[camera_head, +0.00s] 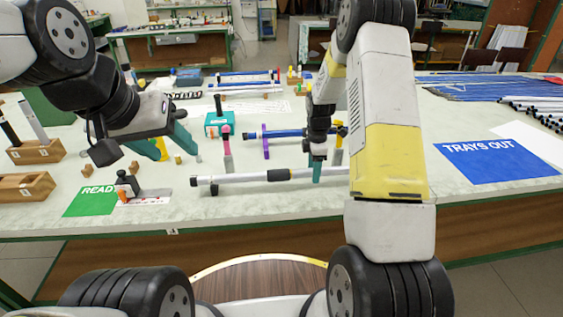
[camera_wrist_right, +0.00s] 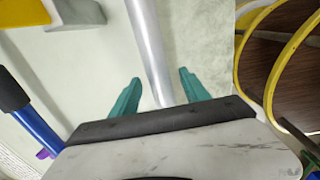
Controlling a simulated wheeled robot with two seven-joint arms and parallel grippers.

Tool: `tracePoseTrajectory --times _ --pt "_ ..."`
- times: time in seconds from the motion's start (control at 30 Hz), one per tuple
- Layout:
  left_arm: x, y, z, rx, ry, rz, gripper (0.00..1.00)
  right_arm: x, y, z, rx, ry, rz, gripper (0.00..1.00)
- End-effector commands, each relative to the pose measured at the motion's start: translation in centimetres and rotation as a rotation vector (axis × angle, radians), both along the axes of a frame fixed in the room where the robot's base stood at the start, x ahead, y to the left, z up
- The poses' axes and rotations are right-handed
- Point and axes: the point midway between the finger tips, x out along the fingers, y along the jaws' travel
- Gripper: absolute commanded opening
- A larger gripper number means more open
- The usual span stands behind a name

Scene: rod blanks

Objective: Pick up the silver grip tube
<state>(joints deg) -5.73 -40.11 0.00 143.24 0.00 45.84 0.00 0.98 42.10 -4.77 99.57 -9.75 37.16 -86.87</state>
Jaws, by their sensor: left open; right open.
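The silver grip tube (camera_head: 240,178) lies lengthwise near the front of the table, with a black grip band around its middle. In the right wrist view the bare silver tube (camera_wrist_right: 150,45) runs between the two teal fingers of my right gripper (camera_wrist_right: 155,95), with gaps on both sides. In the head view my right gripper (camera_head: 316,172) is at the tube's right part, open and pointing down; my forearm hides the tube's right end. My left gripper (camera_head: 163,147) is open and empty above the table at the left.
A green READY mat (camera_head: 90,201) with a small black device (camera_head: 127,184) lies left of the tube. A blue rod (camera_head: 283,133) on a purple stand (camera_head: 265,143) lies behind it, near a teal box (camera_head: 218,123). Wooden blocks (camera_head: 25,187) stand far left. A blue TRAYS OUT mat (camera_head: 495,161) lies right.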

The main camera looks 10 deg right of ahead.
Motion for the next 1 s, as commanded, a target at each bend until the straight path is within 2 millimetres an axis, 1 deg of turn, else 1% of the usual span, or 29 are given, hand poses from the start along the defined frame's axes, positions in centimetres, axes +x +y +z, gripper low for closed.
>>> tracePoseTrajectory --times 0.13,0.17,0.2,0.27,0.4,0.43,0.77,0.87,1.0 --pt "0.0 0.0 0.0 0.0 0.0 0.0 0.56 0.0 0.0 0.0 0.0 0.0 0.0 0.54" --pt "0.0 0.0 0.0 0.0 0.0 0.0 0.56 0.0 0.0 0.0 0.0 0.0 0.0 0.52" --pt "0.0 0.0 0.0 0.0 0.0 0.0 0.56 0.0 0.0 0.0 0.0 0.0 0.0 0.44" --pt "0.0 0.0 0.0 0.0 0.0 0.0 0.56 0.0 0.0 0.0 0.0 0.0 0.0 0.32" --pt "0.0 0.0 0.0 0.0 0.0 0.0 0.56 0.0 0.0 0.0 0.0 0.0 0.0 0.05" --pt "0.0 0.0 0.0 0.0 0.0 0.0 0.56 0.0 0.0 0.0 0.0 0.0 0.0 0.0" --pt "0.0 0.0 0.0 0.0 0.0 0.0 0.56 0.0 0.0 0.1 0.0 -0.001 -0.001 0.0" --pt "0.0 0.0 0.0 0.0 0.0 0.0 0.56 0.0 0.0 0.5 0.001 -0.001 -0.001 0.0" --pt "0.0 0.0 0.0 0.0 0.0 0.0 0.56 0.1 0.0 1.7 0.001 -0.003 -0.001 0.0"
